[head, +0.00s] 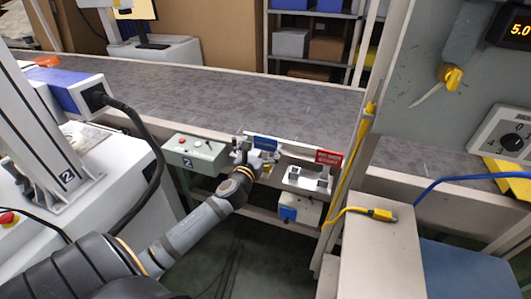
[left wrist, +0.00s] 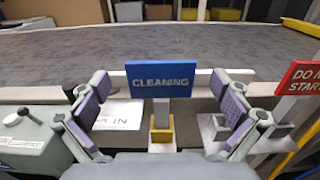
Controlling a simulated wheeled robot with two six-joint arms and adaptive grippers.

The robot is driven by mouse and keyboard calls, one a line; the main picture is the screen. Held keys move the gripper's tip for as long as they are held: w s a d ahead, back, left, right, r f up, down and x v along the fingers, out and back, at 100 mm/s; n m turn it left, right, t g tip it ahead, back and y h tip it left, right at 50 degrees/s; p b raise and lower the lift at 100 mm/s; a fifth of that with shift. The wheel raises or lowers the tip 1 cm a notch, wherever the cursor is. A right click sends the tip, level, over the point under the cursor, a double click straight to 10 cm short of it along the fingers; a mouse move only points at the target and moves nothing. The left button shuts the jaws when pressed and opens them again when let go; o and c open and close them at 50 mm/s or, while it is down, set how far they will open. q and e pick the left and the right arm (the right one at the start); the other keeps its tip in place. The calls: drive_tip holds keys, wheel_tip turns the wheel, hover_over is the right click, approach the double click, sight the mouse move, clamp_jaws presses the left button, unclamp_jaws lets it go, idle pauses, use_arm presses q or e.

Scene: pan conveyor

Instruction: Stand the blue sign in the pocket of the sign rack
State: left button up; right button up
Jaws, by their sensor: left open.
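The blue sign (head: 265,142) reads "CLEANING" in the left wrist view (left wrist: 161,79). It is upright on a pale post above a yellow block (left wrist: 161,131). My left gripper (head: 257,160) is open; in the left wrist view its two fingers are on either side of the sign's post, with gaps showing. The rack (head: 308,183), a pale plate with grey blocks, is to the right of my gripper in the head view. A red sign (head: 328,158) stands upright at its right block; it also shows in the left wrist view (left wrist: 300,90). My right gripper is out of view.
A grey control box (head: 195,152) with buttons is just left of my gripper. The grey conveyor belt (head: 230,95) runs behind. A yellow post (head: 350,165) and a yellow-plugged cable (head: 380,214) are to the right. A white plate (left wrist: 118,115) lies by the left finger.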

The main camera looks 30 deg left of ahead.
sight(266, 138)
use_arm(q)
drive_tip(key=x, duration=0.3)
drive_tip(key=shift+r, duration=0.15)
drive_tip(key=shift+w, duration=0.35)
drive_tip(key=shift+s, duration=0.1)
drive_tip(key=shift+c, duration=0.7)
drive_tip(key=c, duration=1.4)
